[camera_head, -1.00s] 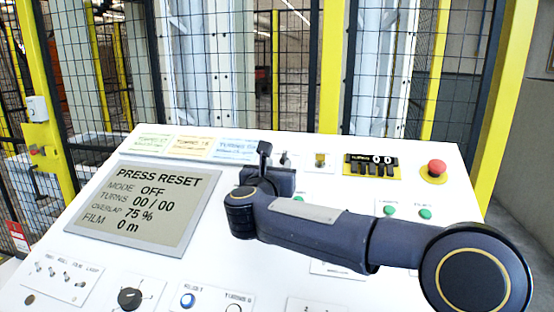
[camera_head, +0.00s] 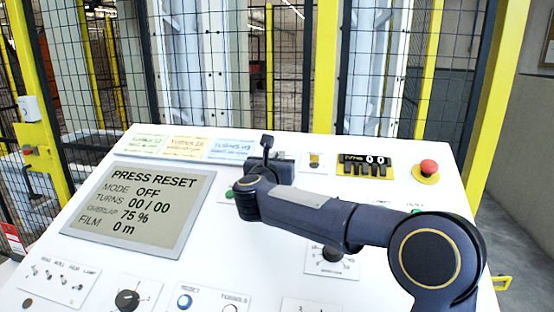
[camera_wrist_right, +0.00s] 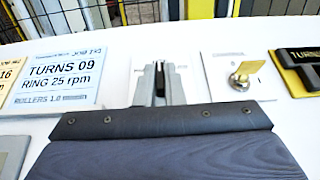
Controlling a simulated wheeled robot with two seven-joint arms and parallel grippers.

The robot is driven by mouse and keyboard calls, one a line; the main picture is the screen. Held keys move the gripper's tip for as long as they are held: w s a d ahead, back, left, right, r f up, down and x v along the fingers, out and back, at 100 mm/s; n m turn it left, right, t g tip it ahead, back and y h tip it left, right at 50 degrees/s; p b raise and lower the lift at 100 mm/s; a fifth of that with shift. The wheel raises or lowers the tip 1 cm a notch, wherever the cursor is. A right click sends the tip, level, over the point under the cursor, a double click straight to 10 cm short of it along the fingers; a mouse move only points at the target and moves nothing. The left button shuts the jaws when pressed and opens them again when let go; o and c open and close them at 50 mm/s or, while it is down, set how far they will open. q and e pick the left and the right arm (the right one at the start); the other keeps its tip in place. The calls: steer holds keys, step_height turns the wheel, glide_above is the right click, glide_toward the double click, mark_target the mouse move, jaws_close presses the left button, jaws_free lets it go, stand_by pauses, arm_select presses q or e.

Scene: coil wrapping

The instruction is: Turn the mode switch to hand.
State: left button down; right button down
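The screen (camera_head: 140,210) reads PRESS RESET, MODE OFF. My right gripper (camera_head: 284,157) reaches over the upper middle of the white panel, seen mostly from behind. In the right wrist view its grey fingers (camera_wrist_right: 161,85) stand close together with a dark, narrow part between them, in front of a small switch plate. I cannot tell whether they touch or grip a lever there, and the switch's position is hidden. This switch sits between the blue TURNS 09 card (camera_wrist_right: 62,82) and a brass key-like switch (camera_wrist_right: 243,73). My left gripper is not in view.
A rotary knob (camera_head: 127,299), toggles (camera_head: 57,277) and a blue button (camera_head: 184,301) line the front. A dial (camera_head: 332,255) lies below my forearm. Mesh fencing (camera_head: 290,70) stands behind.

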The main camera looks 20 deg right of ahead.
steer(key=shift+f, duration=0.25)
